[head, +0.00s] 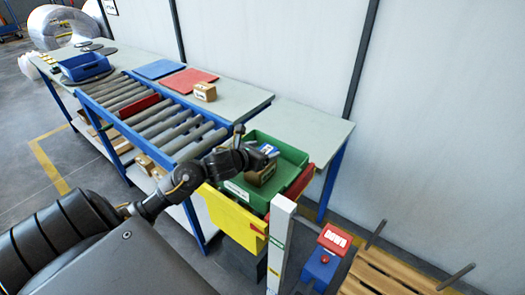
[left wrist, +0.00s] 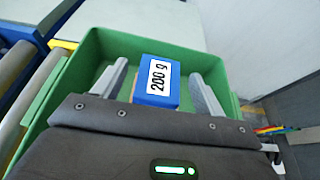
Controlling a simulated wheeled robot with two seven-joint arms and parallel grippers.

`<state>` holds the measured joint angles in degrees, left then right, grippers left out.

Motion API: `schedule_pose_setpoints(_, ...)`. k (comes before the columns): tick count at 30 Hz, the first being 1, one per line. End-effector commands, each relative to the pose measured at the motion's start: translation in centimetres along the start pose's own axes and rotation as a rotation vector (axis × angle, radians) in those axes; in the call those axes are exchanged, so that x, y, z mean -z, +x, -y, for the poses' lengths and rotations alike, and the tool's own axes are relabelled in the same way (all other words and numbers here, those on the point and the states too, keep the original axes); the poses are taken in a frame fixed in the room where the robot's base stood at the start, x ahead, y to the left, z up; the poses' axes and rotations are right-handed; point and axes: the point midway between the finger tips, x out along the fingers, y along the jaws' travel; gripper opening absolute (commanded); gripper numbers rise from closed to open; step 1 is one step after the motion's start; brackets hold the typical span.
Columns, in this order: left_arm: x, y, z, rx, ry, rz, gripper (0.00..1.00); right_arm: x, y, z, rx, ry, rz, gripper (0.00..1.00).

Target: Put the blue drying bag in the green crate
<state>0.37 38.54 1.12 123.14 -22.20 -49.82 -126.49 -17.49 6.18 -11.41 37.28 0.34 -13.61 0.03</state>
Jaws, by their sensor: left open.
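The green crate (head: 293,152) stands at the near end of the roller conveyor, and its walls also show in the left wrist view (left wrist: 88,52). The blue drying bag (left wrist: 171,68), with a white "200 g" label, is inside the crate's outline. In the head view the bag (head: 269,149) is partly hidden by my gripper. A brown box (head: 262,173) is in the crate just below the bag. My left gripper (head: 255,148) is over the crate, open, with one finger on each side of the bag and gaps visible. My right gripper is out of view.
A yellow panel (head: 233,216) and red flaps (head: 303,183) border the crate. The roller conveyor (head: 145,110) lies to the left. A small carton (head: 205,92) sits on the table behind.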

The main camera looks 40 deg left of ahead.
Motion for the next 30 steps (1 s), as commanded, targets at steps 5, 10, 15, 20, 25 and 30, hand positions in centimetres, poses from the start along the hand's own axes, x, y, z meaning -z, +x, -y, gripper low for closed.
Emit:
schedule_pose_setpoints(5,-0.1,-0.1,0.0,0.0,0.0,0.0,0.71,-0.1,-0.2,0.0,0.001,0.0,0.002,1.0)
schedule_pose_setpoints(10,-1.5,-0.6,0.0,0.0,-0.003,0.0,0.71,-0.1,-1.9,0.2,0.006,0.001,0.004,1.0)
schedule_pose_setpoints(15,-1.0,-3.9,0.0,0.001,0.008,-0.002,0.71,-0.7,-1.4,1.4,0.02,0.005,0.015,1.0)
schedule_pose_setpoints(20,-0.9,-7.6,0.0,0.0,0.007,-0.003,0.71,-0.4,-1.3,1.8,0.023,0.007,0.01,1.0)
schedule_pose_setpoints(25,-1.0,-10.6,0.0,0.0,0.001,-0.003,0.71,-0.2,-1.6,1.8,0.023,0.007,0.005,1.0)
schedule_pose_setpoints(30,-1.1,-12.1,0.0,0.0,0.001,-0.002,0.71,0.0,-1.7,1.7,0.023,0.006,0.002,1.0)
